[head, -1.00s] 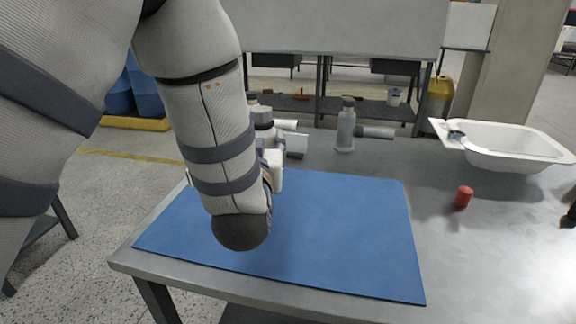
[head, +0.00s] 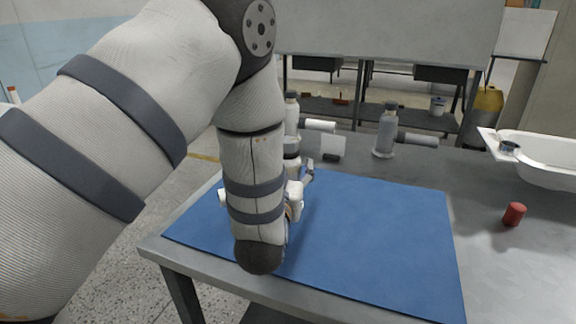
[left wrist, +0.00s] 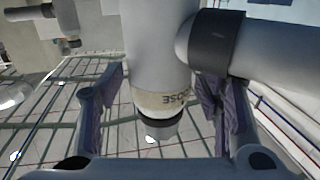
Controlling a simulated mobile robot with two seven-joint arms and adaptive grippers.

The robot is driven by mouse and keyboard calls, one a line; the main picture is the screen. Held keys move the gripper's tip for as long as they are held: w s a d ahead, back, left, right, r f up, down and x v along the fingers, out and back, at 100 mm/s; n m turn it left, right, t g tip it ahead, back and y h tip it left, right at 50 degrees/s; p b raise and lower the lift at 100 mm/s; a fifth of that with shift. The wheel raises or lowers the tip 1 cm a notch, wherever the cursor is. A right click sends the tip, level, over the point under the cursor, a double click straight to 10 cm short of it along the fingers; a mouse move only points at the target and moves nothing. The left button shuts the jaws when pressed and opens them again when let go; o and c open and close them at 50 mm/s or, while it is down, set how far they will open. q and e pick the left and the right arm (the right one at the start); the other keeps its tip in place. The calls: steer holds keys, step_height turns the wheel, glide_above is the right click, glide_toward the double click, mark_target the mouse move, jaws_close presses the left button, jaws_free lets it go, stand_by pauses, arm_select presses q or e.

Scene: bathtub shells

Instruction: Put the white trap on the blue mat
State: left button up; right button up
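The blue mat (head: 370,235) lies on the grey table. A white trap (head: 292,112) stands behind the mat's back left part; its lower part is hidden by my left arm, and its pale pipe points right. My left gripper (head: 304,182) is low over the back left of the mat, mostly hidden by its own forearm. In the left wrist view a pale trap body (left wrist: 160,60), with a dark collar and printed band, is between the fingers of my left gripper (left wrist: 158,88). The fingers look open, with a gap at the left. My right gripper is not in view.
A second, greyer trap (head: 386,132) stands to the right, its pipe pointing right. A white card (head: 333,147) is between the traps. A red cylinder (head: 514,214) and a white bathtub shell (head: 550,165) are on the right. The mat's middle and right are bare.

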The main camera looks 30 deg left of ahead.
arm_select(q)
steer(key=shift+r, duration=0.3)
steer(key=p+v, duration=0.1)
steer(key=v, duration=1.1)
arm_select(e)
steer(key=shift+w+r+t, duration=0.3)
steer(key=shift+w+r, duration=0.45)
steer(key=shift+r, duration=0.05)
arm_select(q)
steer(key=shift+f, duration=0.1)
